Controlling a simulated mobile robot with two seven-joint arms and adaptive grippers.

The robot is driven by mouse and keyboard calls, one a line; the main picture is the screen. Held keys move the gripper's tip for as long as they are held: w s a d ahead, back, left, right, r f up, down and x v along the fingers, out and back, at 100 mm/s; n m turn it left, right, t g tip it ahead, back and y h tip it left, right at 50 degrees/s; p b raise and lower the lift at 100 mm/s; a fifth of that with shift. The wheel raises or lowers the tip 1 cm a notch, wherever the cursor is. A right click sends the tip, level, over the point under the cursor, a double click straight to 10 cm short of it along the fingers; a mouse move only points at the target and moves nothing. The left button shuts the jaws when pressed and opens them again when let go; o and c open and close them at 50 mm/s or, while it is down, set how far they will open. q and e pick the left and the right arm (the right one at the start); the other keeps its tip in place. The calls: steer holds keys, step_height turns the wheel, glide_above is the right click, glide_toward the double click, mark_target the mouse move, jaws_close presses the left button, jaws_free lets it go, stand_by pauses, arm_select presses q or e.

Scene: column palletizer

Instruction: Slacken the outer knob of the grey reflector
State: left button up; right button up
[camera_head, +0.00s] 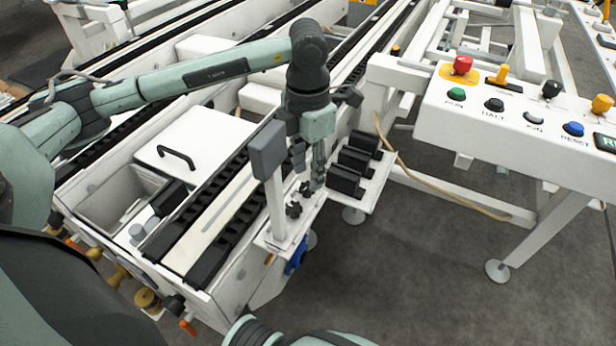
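The grey reflector (267,150) is a rectangular block on top of a white post, which stands on a white bracket (270,243) at the conveyor's near end. Two small dark knobs show beside the post, a nearer one (293,210) and a farther one (306,189). I cannot tell for sure which is the outer one. My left gripper (317,180) points down just right of the farther knob, its tips close to it; contact cannot be made out. Its finger opening is too small to judge. My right gripper is out of view.
Several black blocks (346,180) sit on a white shelf right of my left gripper. A button panel (520,125) stands at the right. A white lidded box (200,150) lies between the rails at left. A blue knob (297,258) is below the bracket. The grey floor in front is clear.

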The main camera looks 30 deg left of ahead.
mark_target(308, 186)
arm_select(q)
step_height(308, 186, up, 9)
steer(key=shift+f, duration=0.15)
stand_by(0.6)
